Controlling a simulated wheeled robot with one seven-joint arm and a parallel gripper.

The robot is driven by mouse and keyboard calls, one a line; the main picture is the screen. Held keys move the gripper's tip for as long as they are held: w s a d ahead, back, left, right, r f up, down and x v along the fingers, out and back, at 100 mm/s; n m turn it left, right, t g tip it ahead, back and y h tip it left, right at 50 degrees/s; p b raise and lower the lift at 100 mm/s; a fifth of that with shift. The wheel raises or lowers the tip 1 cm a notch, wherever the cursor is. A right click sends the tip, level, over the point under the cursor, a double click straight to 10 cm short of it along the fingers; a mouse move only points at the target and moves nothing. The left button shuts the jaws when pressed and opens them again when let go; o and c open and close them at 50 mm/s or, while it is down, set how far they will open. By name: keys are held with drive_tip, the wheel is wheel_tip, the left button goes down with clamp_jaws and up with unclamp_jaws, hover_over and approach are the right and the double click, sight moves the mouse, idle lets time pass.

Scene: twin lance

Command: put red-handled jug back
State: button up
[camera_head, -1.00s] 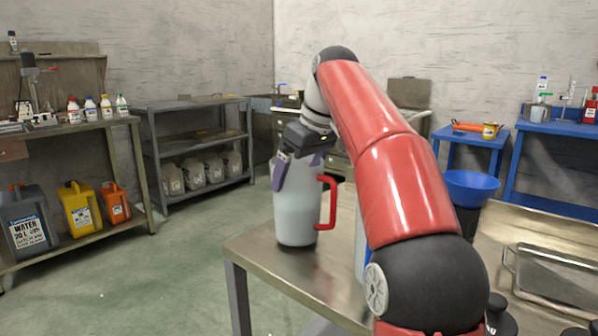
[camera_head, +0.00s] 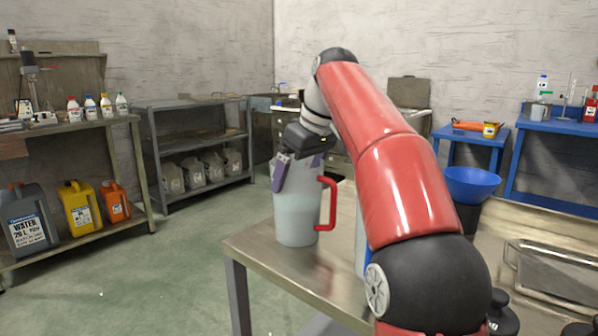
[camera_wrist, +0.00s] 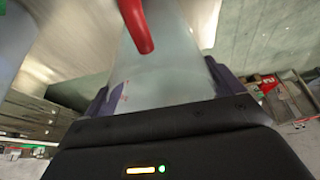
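The red-handled jug (camera_head: 297,212) is a tall translucent whitish jug, upright at the left end of the metal table (camera_head: 262,246). Its red handle (camera_head: 328,203) faces right. My gripper (camera_head: 300,165) is at the jug's upper part, coming from behind, with purple fingers on either side of it. In the wrist view the jug body (camera_wrist: 165,70) fills the space between the two fingers (camera_wrist: 160,92), and the red handle (camera_wrist: 136,22) shows above. The fingers appear pressed against the jug's sides. The jug's base looks to be at the tabletop; I cannot tell whether it touches.
A second pale container stands right of the jug, mostly hidden by my arm. A blue funnel (camera_head: 471,183) and a metal tray (camera_head: 555,275) are further right. Left are a grey shelf (camera_head: 200,105) with several jugs and a bench with canisters (camera_head: 80,207). The table's left corner is clear.

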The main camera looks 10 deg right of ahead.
drive_tip(key=shift+o, duration=0.7)
